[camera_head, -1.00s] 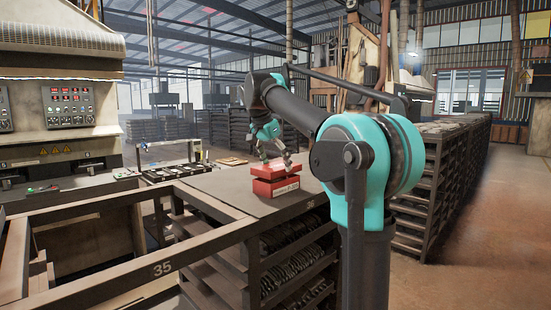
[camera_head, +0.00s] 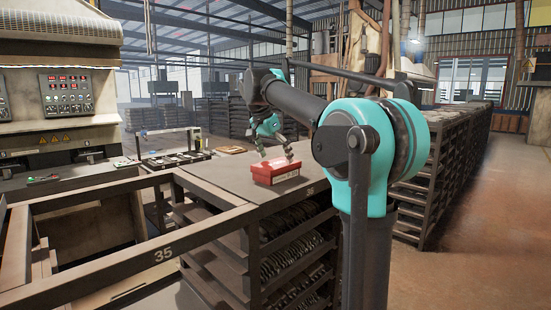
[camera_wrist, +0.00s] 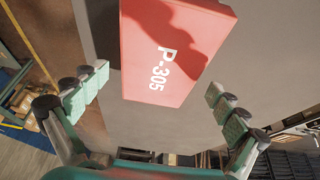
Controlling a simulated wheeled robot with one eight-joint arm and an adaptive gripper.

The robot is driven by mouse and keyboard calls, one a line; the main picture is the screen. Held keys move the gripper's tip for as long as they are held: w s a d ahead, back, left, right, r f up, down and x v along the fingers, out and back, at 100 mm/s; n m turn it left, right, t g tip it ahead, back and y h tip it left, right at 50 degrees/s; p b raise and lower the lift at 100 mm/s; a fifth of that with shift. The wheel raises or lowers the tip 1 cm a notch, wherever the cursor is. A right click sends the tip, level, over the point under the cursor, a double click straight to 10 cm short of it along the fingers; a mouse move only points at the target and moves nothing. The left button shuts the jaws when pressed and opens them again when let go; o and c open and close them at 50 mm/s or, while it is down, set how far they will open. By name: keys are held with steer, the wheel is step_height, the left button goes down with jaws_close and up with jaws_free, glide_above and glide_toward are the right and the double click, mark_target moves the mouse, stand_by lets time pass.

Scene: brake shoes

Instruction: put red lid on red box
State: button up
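The red box (camera_head: 277,179) stands on the dark rack top. The red lid (camera_head: 272,163) sits on it and looks seated, with no clear gap in the head view. In the wrist view the lid (camera_wrist: 185,50) shows its flat red top with "P-305" and a shadow across it. My gripper (camera_head: 275,152) is just above the lid in the head view. In the wrist view my gripper (camera_wrist: 157,78) is open, its two fingers wide apart with nothing held between them. The box walls are mostly hidden under the lid in the wrist view.
The rack top (camera_head: 215,178) around the box is clear. Shelves of brake shoes (camera_head: 290,245) are below it. An empty metal frame marked 35 (camera_head: 150,262) is at front left. A machine with control panels (camera_head: 60,100) stands at the left.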

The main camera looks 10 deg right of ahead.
steer(key=shift+r, duration=0.1)
steer(key=v, duration=1.1)
steer(key=shift+r, duration=0.4)
steer(key=shift+s+a, duration=0.1)
